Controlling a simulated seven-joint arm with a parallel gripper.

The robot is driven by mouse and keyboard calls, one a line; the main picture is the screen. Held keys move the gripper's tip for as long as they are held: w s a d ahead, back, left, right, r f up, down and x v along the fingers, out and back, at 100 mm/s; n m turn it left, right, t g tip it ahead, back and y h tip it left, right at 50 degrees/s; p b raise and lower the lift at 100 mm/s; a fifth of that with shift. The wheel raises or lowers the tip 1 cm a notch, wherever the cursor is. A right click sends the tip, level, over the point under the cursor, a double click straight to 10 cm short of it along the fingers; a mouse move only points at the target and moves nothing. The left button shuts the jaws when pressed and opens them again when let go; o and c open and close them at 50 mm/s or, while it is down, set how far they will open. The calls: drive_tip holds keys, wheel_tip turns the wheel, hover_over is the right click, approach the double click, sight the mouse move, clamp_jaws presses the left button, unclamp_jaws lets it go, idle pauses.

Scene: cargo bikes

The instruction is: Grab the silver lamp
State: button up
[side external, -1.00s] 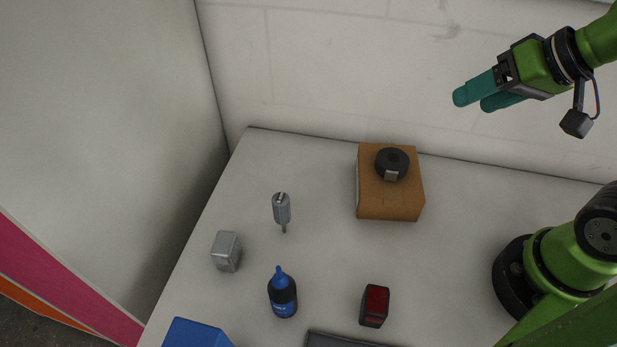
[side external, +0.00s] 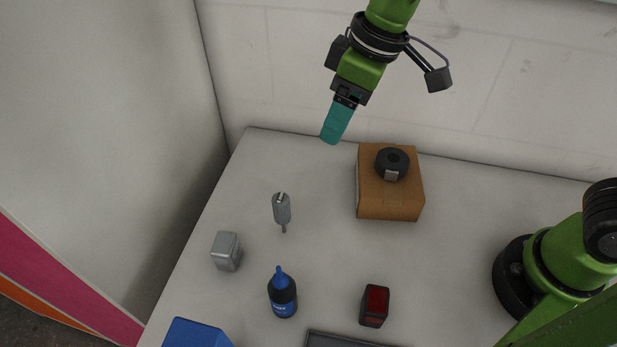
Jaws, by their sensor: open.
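A small silver boxy thing (side external: 226,251), which looks like the silver lamp, stands on the left part of the white table (side external: 330,270). Its front face is not clear from here. A grey cylindrical thing with a thin stem (side external: 282,209) lies just up and right of it; I cannot tell exactly what it is. My gripper (side external: 332,135) is in the air over the table's back edge, with its teal fingers pointing down and slightly left. One finger hides the other. It is open and empty, well apart from the silver lamp, up and to the right of it.
A cardboard box (side external: 390,207) with a black tape-measure-like thing (side external: 392,163) on top stands at the back. A blue-capped bottle (side external: 283,296), a red-faced black lamp (side external: 375,305), a blue box (side external: 195,334) and a dark tray (side external: 340,339) are nearer. A wall (side external: 520,90) stands behind.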

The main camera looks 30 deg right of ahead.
drive_tip(key=w+a+f+n+g, duration=0.1)
drive_tip(key=a+f+n, duration=0.3)
drive_tip(key=a, duration=0.5)
drive_tip(key=n+g+h, duration=0.1)
drive_tip(key=n+h, duration=0.1)
drive_tip(key=n, duration=1.5)
hover_over(223, 243)
drive_tip(key=f, duration=1.2)
drive_tip(key=shift+s+a+f, duration=0.15)
drive_tip(key=shift+s+a, duration=0.05)
drive_tip(key=shift+s, duration=0.05)
drive_tip(key=shift+w+d+f, duration=0.15)
drive_tip(key=shift+f, duration=1.15)
drive_tip(key=shift+w+d+f, duration=0.1)
drive_tip(key=shift+f, duration=1.2)
drive_tip(key=c, duration=1.1)
drive_tip(key=shift+r, duration=0.1)
